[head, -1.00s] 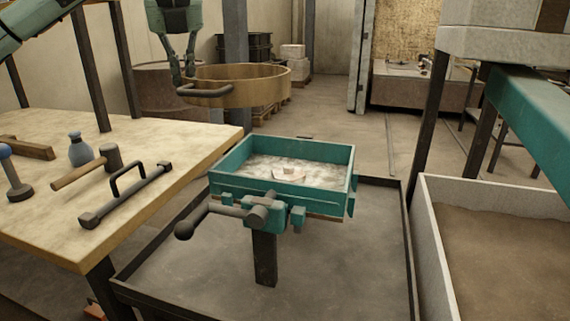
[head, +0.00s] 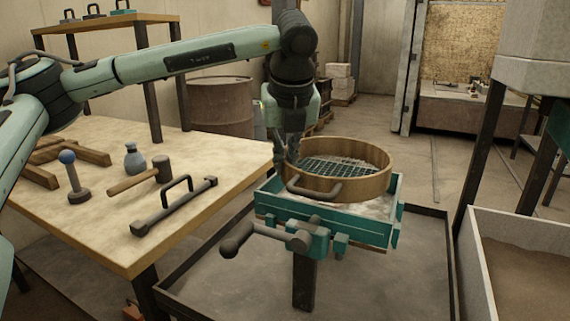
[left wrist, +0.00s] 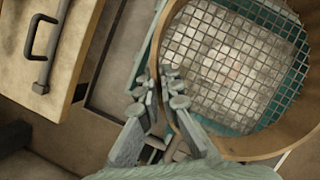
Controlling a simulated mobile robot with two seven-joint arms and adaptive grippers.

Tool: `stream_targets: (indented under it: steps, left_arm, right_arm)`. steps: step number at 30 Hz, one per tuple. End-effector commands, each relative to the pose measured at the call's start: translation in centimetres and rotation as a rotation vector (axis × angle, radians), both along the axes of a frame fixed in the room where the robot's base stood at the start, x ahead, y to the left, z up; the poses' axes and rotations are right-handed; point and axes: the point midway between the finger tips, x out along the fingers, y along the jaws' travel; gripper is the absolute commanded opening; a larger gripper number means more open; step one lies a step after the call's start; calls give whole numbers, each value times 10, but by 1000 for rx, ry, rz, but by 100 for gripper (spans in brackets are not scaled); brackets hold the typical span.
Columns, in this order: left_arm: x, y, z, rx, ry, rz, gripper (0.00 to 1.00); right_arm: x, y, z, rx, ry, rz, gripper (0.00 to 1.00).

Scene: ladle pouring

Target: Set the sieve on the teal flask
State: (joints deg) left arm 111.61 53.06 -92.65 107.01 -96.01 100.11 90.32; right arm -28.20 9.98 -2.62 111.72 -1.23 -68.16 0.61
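The sieve (head: 366,188) is a round wooden hoop with a wire mesh bottom and a dark handle on its near side. It is over the teal flask (head: 325,225), a square frame with pale sand inside, covering most of its left and middle part. I cannot tell whether it touches the flask. My left gripper (head: 291,158) points down at the sieve's left rim. In the left wrist view, the fingers (left wrist: 160,90) are close together on either side of the sieve's rim (left wrist: 165,45). My right gripper is in neither view.
The flask stands on a post with a crank (head: 236,240) above a dark-edged tray (head: 415,270). A wooden table (head: 110,220) at left holds a mallet (head: 163,169), a handled bar (head: 172,208) and a blue-grey bottle (head: 134,160). A sand bin (head: 475,265) is at right.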

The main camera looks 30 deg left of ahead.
Motion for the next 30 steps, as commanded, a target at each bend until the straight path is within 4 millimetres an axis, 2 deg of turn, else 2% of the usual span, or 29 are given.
stream_targets:
  steps: [5, 11, 20, 26, 30]
  left_arm:
    - [0, 0, -9, -1, -4, 0, 0]
    - [0, 0, -10, -1, -4, 0, 0]
    - [0, 0, -13, -1, -4, 0, 0]
    - [0, 0, -13, 0, -1, 0, 25]
    - [0, 0, -13, 0, -1, 0, 26]
  right_arm:
    - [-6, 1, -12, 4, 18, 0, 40]
    - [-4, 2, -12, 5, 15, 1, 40]
    - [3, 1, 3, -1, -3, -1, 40]
    - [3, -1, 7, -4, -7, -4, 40]
    - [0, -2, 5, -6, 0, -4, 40]
